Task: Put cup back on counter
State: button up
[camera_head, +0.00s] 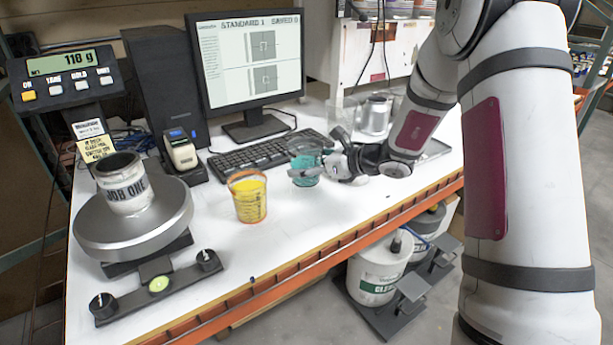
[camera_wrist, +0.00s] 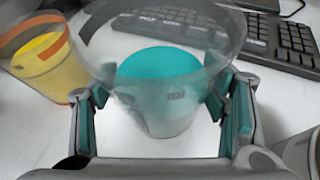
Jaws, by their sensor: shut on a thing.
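A clear cup with teal content (camera_head: 305,170) is between the fingers of my gripper (camera_head: 322,165), over the white counter (camera_head: 290,215) in front of the keyboard. In the wrist view the cup (camera_wrist: 165,95) is upright, with a finger pressed on each side, and the teal shows inside it. My gripper (camera_wrist: 160,115) is shut on this cup. I cannot tell whether the cup's base touches the counter.
A yellow cup with an orange rim (camera_head: 249,200) stands left of the held cup. The keyboard (camera_head: 265,153) lies behind it. A scale (camera_head: 130,215) bearing a "JOB ONE" can is at left. A metal pitcher (camera_head: 376,115) stands behind my gripper.

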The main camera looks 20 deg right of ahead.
jog(key=shift+w+f, duration=0.1)
jog(key=shift+f, duration=1.6)
jog(key=shift+f, duration=0.2)
jog(key=o, duration=1.5)
jog(key=shift+r, duration=0.1)
